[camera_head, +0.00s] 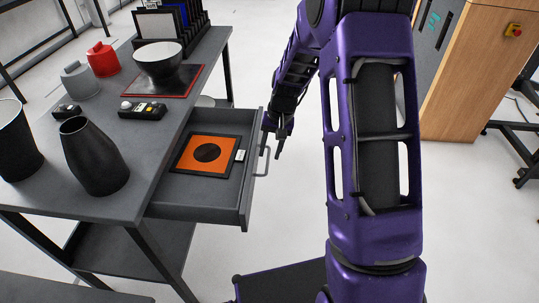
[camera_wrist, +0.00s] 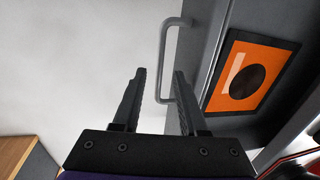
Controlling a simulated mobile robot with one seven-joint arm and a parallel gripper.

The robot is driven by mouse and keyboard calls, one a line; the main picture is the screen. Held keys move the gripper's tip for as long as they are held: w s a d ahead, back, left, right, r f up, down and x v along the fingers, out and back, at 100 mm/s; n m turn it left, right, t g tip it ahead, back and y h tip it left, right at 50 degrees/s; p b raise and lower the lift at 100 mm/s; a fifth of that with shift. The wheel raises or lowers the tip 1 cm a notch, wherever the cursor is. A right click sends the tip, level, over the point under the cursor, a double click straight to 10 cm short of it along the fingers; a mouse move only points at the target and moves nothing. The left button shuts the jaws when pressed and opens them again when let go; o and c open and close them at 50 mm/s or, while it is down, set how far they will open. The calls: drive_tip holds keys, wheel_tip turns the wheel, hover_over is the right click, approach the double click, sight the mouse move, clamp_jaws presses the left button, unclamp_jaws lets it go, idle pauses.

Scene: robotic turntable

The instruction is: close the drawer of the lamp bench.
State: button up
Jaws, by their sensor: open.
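The drawer (camera_head: 246,205) of the grey lamp bench (camera_head: 119,207) stands pulled out to the right in the head view. An orange square plate with a black disc (camera_head: 206,154) lies inside it. The drawer's grey bar handle (camera_head: 264,160) is on its front face. My gripper (camera_head: 270,142) is beside the drawer front, near the handle. In the wrist view my gripper (camera_wrist: 158,85) is open, with the handle (camera_wrist: 166,60) ahead of and between the fingers in the picture. I cannot tell whether a finger touches the handle.
On the bench top stand a dark vase (camera_head: 93,157), a black cup (camera_head: 17,142), a red lamp-like piece (camera_head: 103,60), a grey one (camera_head: 80,81), a bowl (camera_head: 160,62) on a dark mat and a small black box (camera_head: 143,110).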

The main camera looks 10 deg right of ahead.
drive_tip(key=shift+a+f, duration=0.15)
drive_tip(key=shift+f, duration=0.55)
clamp_jaws()
idle(1.0)
